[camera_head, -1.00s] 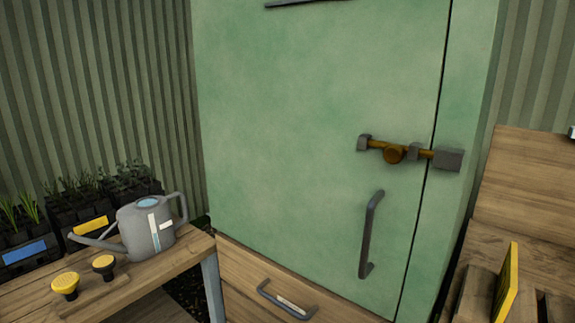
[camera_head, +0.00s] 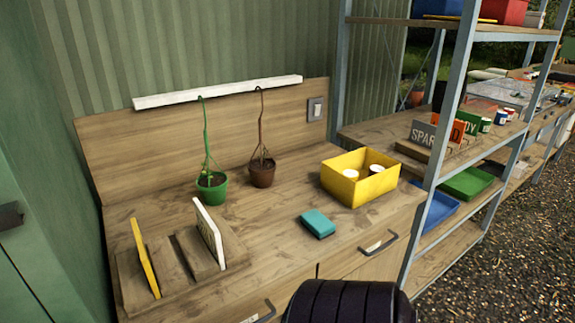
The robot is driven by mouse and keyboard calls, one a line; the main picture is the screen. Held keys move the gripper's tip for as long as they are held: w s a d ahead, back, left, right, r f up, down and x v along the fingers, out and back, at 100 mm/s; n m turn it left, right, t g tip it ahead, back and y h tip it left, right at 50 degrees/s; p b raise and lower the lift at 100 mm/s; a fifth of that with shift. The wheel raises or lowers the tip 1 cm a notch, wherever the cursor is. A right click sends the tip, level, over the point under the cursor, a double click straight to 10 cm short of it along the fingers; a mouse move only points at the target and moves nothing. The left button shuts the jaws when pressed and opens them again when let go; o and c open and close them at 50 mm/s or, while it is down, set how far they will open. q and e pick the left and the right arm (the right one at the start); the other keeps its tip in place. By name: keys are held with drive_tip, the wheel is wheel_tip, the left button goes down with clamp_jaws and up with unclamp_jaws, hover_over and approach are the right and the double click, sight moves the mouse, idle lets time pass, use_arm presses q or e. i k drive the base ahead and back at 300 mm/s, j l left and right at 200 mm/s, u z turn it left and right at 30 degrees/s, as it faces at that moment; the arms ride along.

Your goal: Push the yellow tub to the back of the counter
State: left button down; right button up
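The yellow tub (camera_head: 356,190) stands upright on the right part of the wooden counter (camera_head: 275,235), near its right end and apart from the backboard. Two small white cups or pots show inside it. Neither of my grippers is in view. A dark ribbed shape (camera_head: 348,303) at the bottom edge hides part of the counter's front; it may be part of my own arm.
A teal sponge-like block (camera_head: 318,223) lies in front of the tub. Green (camera_head: 211,188) and brown (camera_head: 262,172) plant pots stand left of it. A wooden rack (camera_head: 185,268) holds upright boards at the left. Shelving (camera_head: 447,120) stands at the right.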

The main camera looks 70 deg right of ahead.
sight(353, 195)
drive_tip(key=z, duration=2.8)
